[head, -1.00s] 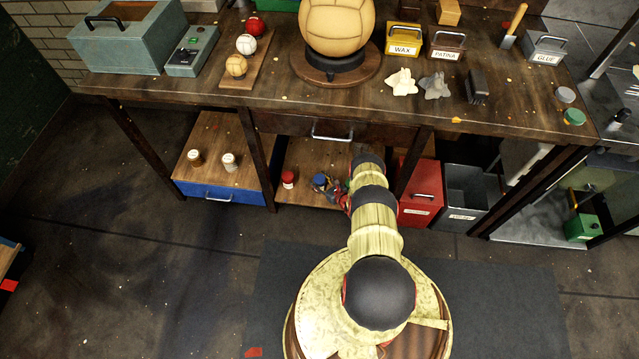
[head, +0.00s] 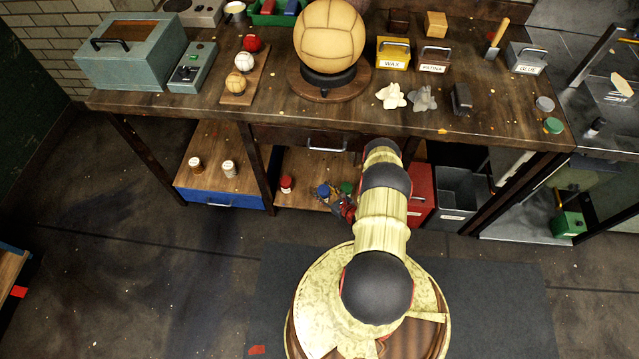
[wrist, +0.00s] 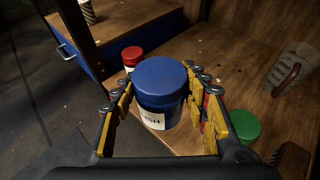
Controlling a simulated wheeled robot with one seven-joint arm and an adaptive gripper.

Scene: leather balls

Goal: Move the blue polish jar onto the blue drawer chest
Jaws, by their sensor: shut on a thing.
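The blue polish jar (head: 323,190) has a blue lid and a pale label, and sits at the low wooden shelf under the bench. In the wrist view the jar (wrist: 160,82) is upright between the yellow pads of my gripper (wrist: 161,95), which is shut on it. In the head view my gripper (head: 343,208) is small and partly hidden by my arm. I cannot tell whether the jar touches the shelf. The blue drawer chest (head: 222,199) stands to the left, with a wooden top; its blue front (wrist: 68,40) shows in the wrist view.
A red-lidded jar (head: 286,184) stands left of the blue jar, a green-lidded one (wrist: 244,127) to its right. Two small jars (head: 229,168) stand on the chest's top, with bare wood around them. A bench leg (head: 257,168) rises between chest and shelf.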

